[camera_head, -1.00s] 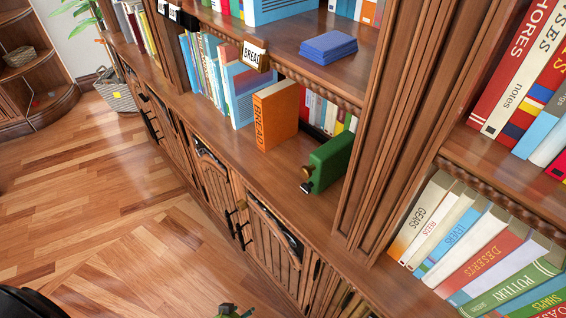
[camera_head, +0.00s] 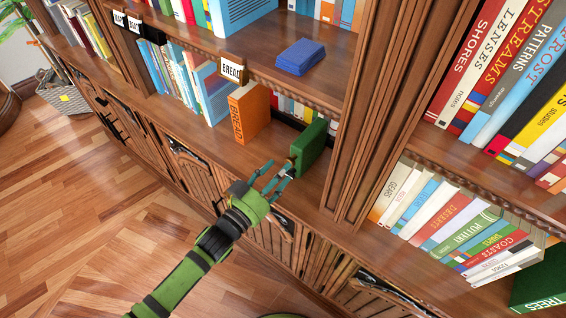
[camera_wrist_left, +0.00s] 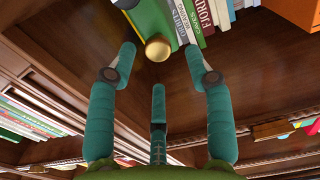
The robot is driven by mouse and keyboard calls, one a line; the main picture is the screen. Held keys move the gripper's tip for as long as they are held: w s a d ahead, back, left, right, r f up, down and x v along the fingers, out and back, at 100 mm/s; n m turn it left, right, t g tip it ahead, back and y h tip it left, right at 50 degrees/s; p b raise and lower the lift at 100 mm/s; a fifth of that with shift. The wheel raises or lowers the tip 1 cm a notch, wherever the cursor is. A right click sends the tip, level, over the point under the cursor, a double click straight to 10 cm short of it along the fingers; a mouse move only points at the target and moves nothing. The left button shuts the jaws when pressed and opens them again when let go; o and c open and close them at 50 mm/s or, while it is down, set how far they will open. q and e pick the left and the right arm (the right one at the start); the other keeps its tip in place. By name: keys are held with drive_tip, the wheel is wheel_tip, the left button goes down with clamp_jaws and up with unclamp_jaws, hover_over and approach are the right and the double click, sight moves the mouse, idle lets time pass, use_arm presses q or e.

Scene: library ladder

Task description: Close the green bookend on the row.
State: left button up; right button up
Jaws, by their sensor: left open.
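The green bookend (camera_head: 309,147) stands on the middle shelf beside the upright post, right of the orange BREAD book (camera_head: 247,112), with a gap between them. The row of books (camera_head: 206,84) stands left of the orange book. My left gripper (camera_head: 278,174) is open just in front of the bookend's near face. In the left wrist view, the bookend (camera_wrist_left: 151,19) shows at the top, with a round brass knob (camera_wrist_left: 157,47) between the spread fingertips. I cannot tell whether any finger touches the knob. My right gripper is not in view.
The wooden post (camera_head: 352,140) rises right of the bookend. An upper shelf holds a blue stack (camera_head: 300,57) and a BREAD label (camera_head: 232,69). Leaning books (camera_head: 440,210) fill the right bay. Cabinet doors (camera_head: 195,172) lie below. Floor (camera_head: 90,220) is open at left.

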sight(305, 152)
use_arm(q)
drive_tip(key=x, duration=0.2)
drive_tip(key=shift+w+d, duration=0.25)
drive_tip(key=shift+w, duration=0.05)
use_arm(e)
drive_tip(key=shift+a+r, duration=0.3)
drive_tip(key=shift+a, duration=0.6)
